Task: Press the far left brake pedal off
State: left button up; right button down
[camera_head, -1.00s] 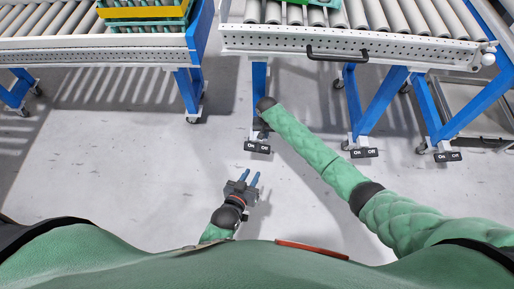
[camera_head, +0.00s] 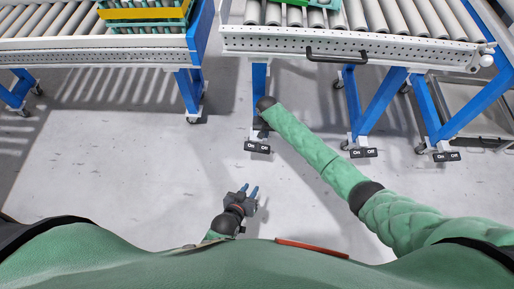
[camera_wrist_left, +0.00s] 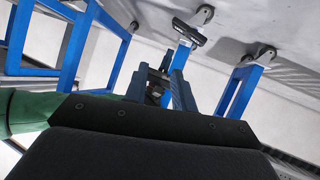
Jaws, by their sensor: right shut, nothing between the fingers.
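The far left brake pedal (camera_head: 258,147) is a dark block marked On and Off at the foot of a blue leg of the right conveyor. My right gripper (camera_head: 262,131) is shut and empty, pointing down just above this pedal; the head view does not settle whether it touches. My right arm partly hides the area beside it. My left gripper (camera_head: 251,191) is open and empty, low over the bare floor in front of my body. Its two fingers also show apart in the left wrist view (camera_wrist_left: 160,88).
Two more On/Off pedals stand to the right, a middle one (camera_head: 363,153) and a right one (camera_head: 446,157). The right conveyor (camera_head: 350,47) has a black handle (camera_head: 337,55). A left conveyor (camera_head: 90,50) carries a yellow tray (camera_head: 145,13). The floor in front is clear.

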pick_arm(q)
jog(key=s+a+f+g+p, duration=0.1)
jog(key=s+f+g, duration=0.3)
jog(key=s+f, duration=0.4)
jog(key=shift+s+f+y, duration=0.25)
jog(key=shift+f+y, duration=0.05)
jog(key=shift+f, duration=0.35)
dwell(0.6)
dwell(0.4)
